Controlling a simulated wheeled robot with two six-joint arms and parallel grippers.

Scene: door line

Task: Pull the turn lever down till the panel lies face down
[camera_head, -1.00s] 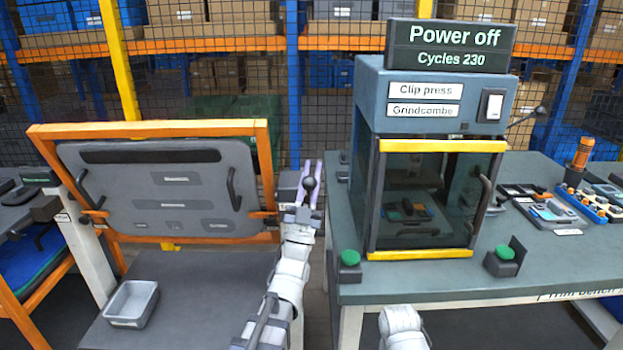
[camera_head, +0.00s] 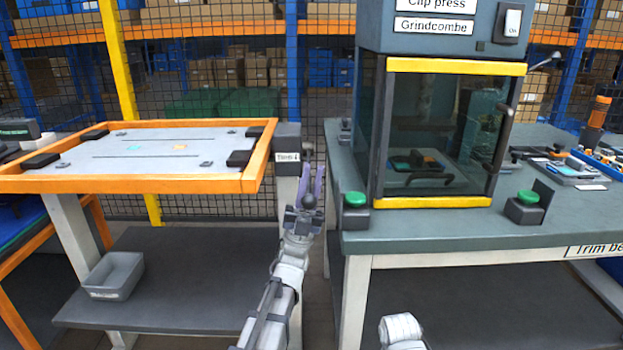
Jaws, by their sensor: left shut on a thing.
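The panel (camera_head: 150,150) lies level in its orange frame (camera_head: 125,184), at the left. Its upward side is pale grey with thin dark lines, small green and yellow marks and black corner blocks. The side with the handles is out of sight. At the frame's right end is a dark post head (camera_head: 287,143) with a label. My left gripper (camera_head: 310,184) is just right of and below this head, with its purple fingers pointing up. It is shut on the turn lever, whose dark round knob (camera_head: 309,201) shows at the gripper. My right gripper is out of view.
A grey tray (camera_head: 114,276) stands on the lower shelf (camera_head: 190,290) below the frame. To the right is a bench (camera_head: 440,232) with the clip press (camera_head: 440,30) and green buttons (camera_head: 355,199). A narrow gap separates the two stations.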

